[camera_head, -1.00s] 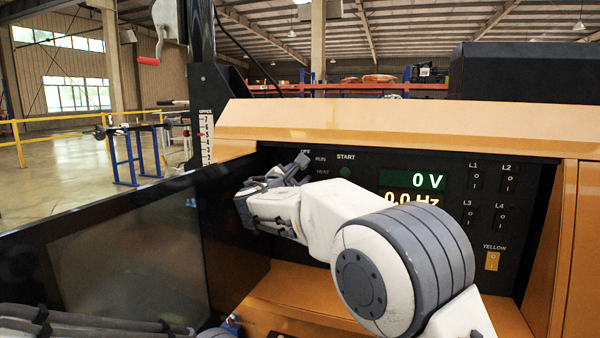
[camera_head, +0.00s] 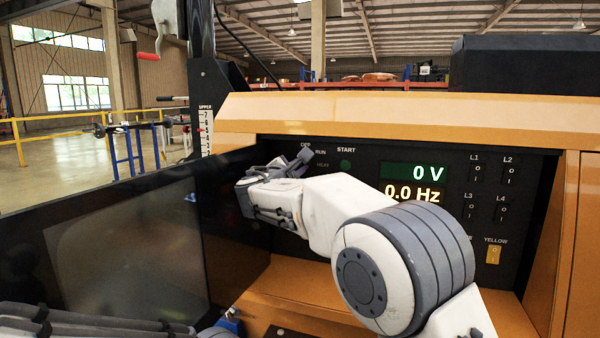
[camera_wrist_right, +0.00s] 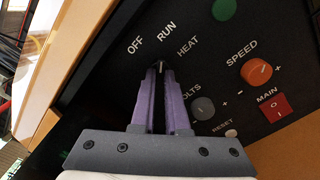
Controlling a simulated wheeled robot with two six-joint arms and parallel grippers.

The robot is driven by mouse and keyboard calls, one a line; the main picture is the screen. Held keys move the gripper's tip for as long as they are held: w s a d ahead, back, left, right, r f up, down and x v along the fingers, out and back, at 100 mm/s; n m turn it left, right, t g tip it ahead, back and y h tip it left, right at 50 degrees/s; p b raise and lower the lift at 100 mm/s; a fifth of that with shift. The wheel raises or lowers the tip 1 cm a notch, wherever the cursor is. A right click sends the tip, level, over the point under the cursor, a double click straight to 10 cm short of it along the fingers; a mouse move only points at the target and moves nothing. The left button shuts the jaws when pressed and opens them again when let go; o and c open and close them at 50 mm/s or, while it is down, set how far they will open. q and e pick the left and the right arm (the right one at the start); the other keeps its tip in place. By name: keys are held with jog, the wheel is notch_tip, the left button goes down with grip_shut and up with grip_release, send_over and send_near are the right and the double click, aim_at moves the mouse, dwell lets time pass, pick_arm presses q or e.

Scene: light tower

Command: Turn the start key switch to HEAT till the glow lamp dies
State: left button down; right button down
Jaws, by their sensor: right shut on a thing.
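The start key switch (camera_wrist_right: 159,67) is on the black panel below the OFF, RUN and HEAT labels in the right wrist view. My right gripper (camera_wrist_right: 160,72) is shut on it, with a purple finger on each side. The fingers hide most of the key, so its exact setting is hard to tell. In the head view my right gripper (camera_head: 303,158) is at the panel's upper left, beside the HEAT label. I cannot make out a glow lamp. Part of my left arm shows at the lower left; its jaws cannot be made out.
The green START button (camera_head: 346,164) is right of the key switch. The displays (camera_head: 413,183) read 0 V and 0.0 Hz. The SPEED knob (camera_wrist_right: 257,71), VOLTS knob (camera_wrist_right: 203,108) and red MAIN switch (camera_wrist_right: 273,105) are close by. An open dark door (camera_head: 130,235) stands at the left.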

jog(key=shift+f+m+b, duration=0.1)
jog(key=shift+m+b, duration=3.8)
jog(key=c, duration=0.9)
grip_release()
jog(key=b+v, duration=0.2)
jog(key=v, duration=0.8)
jog(key=shift+s+a, duration=0.1)
jog(key=shift+s, duration=0.15)
